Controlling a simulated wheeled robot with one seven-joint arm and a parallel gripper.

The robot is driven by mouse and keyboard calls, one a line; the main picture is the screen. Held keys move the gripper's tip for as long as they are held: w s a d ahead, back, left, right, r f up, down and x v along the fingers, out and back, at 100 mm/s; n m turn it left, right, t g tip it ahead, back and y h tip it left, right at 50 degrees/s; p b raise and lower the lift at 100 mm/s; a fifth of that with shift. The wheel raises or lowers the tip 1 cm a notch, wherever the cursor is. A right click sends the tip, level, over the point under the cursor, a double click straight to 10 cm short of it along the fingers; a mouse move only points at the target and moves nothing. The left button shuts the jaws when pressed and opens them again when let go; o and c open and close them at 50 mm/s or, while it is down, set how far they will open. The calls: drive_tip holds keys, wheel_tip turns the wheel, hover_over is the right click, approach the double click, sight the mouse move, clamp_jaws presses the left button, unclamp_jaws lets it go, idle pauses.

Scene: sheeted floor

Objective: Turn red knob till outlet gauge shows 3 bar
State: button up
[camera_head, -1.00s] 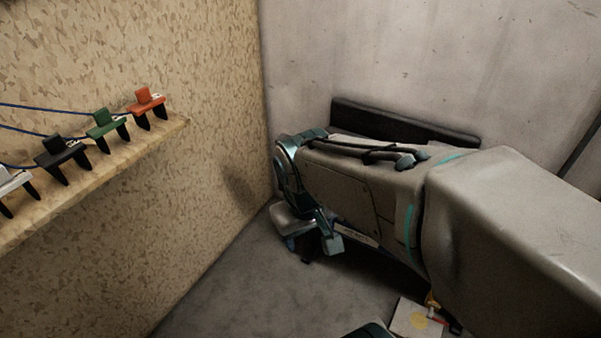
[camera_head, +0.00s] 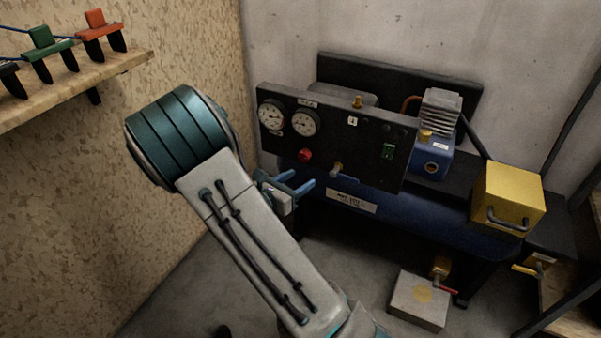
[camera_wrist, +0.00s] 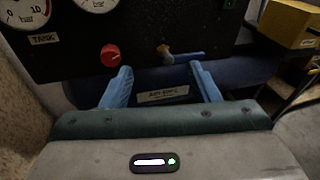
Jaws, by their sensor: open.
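The red knob (camera_head: 305,155) sits low on the black panel (camera_head: 375,165) of the compressor. Two round white gauges are above it: the left gauge (camera_head: 272,115) and the right gauge (camera_head: 304,123). In the wrist view the left gauge (camera_wrist: 25,12) is labelled TANK and the right one (camera_wrist: 97,3) is cut off at the top; I cannot read its needle. The red knob (camera_wrist: 110,55) shows beyond the left finger. My gripper (camera_head: 290,187) is open and empty, below the knob and apart from it; its blue fingers (camera_wrist: 160,86) point at the panel.
A brass valve (camera_head: 337,170) with a blue lever (camera_wrist: 188,54) is right of the knob. A green switch (camera_head: 388,151), blue motor (camera_head: 432,158) and yellow box (camera_head: 507,194) are further right. A shelf (camera_head: 80,82) with coloured clips is on the left wall.

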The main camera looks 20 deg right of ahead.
sight(303, 158)
drive_tip(key=w+a+f+n+t+y+b, duration=0.1)
drive_tip(key=w+a+f+n+t+b, duration=0.15)
drive_tip(key=w+f+n+t, duration=0.3)
drive_tip(key=shift+n+g, duration=0.25)
drive_tip(key=shift+g, duration=0.2)
drive_tip(key=b+x, duration=0.2)
drive_tip(key=x, duration=1)
drive_tip(key=shift+w+d, duration=0.1)
drive_tip(key=shift+d, duration=0.15)
drive_tip(key=c, duration=1)
